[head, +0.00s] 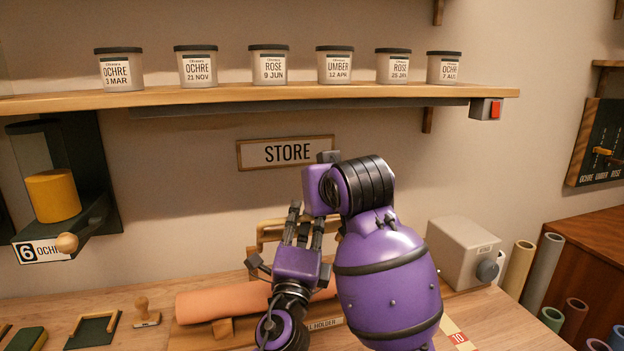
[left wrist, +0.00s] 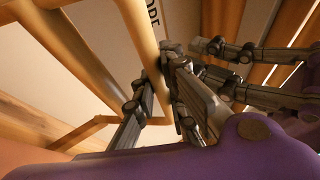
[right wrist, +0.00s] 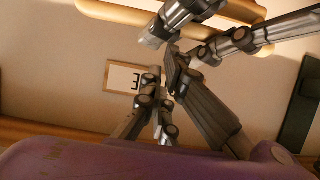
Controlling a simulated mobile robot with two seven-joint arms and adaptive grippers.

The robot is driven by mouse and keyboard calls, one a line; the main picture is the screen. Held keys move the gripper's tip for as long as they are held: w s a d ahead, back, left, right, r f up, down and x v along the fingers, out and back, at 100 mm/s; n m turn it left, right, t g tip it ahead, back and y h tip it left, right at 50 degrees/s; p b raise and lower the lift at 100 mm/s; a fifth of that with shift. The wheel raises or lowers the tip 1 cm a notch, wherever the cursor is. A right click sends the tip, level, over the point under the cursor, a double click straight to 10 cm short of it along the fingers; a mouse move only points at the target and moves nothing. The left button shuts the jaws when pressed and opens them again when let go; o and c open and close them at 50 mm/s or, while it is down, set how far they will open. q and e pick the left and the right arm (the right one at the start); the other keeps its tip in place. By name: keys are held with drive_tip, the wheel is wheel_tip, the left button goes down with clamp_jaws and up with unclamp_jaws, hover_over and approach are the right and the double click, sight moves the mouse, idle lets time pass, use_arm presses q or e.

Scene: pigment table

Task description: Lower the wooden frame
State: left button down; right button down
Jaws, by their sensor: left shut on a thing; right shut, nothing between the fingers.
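The wooden frame (head: 266,236) shows in part above the bench in the head view, behind my left gripper. My left gripper (head: 306,216) points upward in front of it. In the left wrist view, its fingers are closed at a pale round wooden bar of the frame (left wrist: 140,28). My right gripper (right wrist: 171,62) is shut and empty in the right wrist view. In the head view my right arm stands beside the left gripper and hides part of the frame; the right fingertips are mostly hidden there.
A shelf (head: 300,95) with several labelled jars runs above, and a STORE sign (head: 287,152) hangs below it. An orange roll (head: 220,302) lies on the bench. A grey box (head: 463,250) stands right of my arm. An ochre dispenser (head: 53,196) is at left.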

drive_tip(key=shift+s+f, duration=0.25)
